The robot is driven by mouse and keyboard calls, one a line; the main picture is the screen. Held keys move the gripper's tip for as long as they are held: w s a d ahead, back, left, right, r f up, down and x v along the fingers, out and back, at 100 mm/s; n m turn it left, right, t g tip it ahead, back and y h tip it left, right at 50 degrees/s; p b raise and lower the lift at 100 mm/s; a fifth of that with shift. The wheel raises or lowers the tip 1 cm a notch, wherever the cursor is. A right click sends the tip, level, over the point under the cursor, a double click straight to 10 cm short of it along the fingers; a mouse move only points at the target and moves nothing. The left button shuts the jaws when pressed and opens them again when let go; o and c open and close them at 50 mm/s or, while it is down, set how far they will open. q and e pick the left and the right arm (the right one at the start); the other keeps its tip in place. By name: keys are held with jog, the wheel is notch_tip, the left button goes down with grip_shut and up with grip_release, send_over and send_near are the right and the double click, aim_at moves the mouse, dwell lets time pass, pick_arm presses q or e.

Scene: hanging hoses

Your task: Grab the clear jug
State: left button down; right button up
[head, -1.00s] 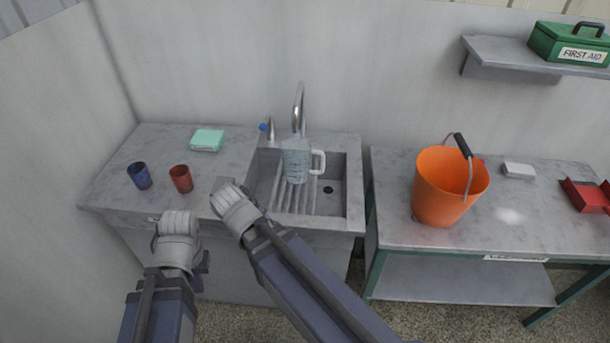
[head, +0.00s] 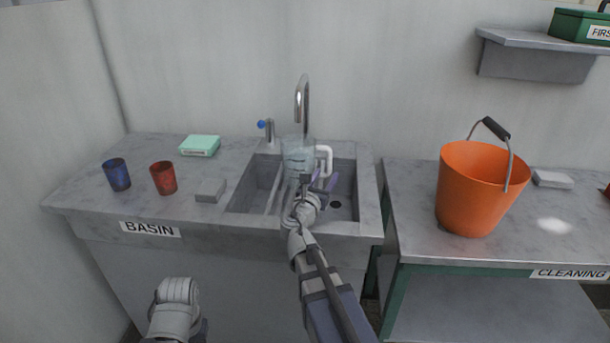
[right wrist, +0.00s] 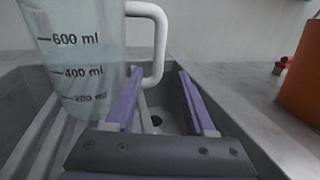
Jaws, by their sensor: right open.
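The clear jug (head: 298,157) stands upright in the sink under the tap, its white handle (head: 326,158) to the right. In the right wrist view the jug (right wrist: 78,50), with black millilitre marks, fills the upper left. Its handle (right wrist: 160,42) lies beyond the left finger's tip, partly behind that finger. My right gripper (head: 321,182) is open and empty, just in front of the jug's lower right side. Its two purple fingers show in the right wrist view (right wrist: 158,72). Of my left arm only a grey wrist part shows; its fingers are not visible.
The sink basin (head: 366,200) has raised walls around the jug. The tap (head: 302,92) arches behind it. A blue cup (head: 117,174), red cup (head: 163,178), grey block (head: 210,190) and mint box (head: 199,146) stand left. An orange bucket (head: 478,190) stands on the right table.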

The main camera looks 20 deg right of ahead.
jog(key=x, duration=0.8)
jog(key=shift+r, duration=0.2)
jog(key=shift+a, duration=0.2)
grip_shut()
dwell(0.3)
jog(key=shift+p, duration=0.3)
dwell(0.7)
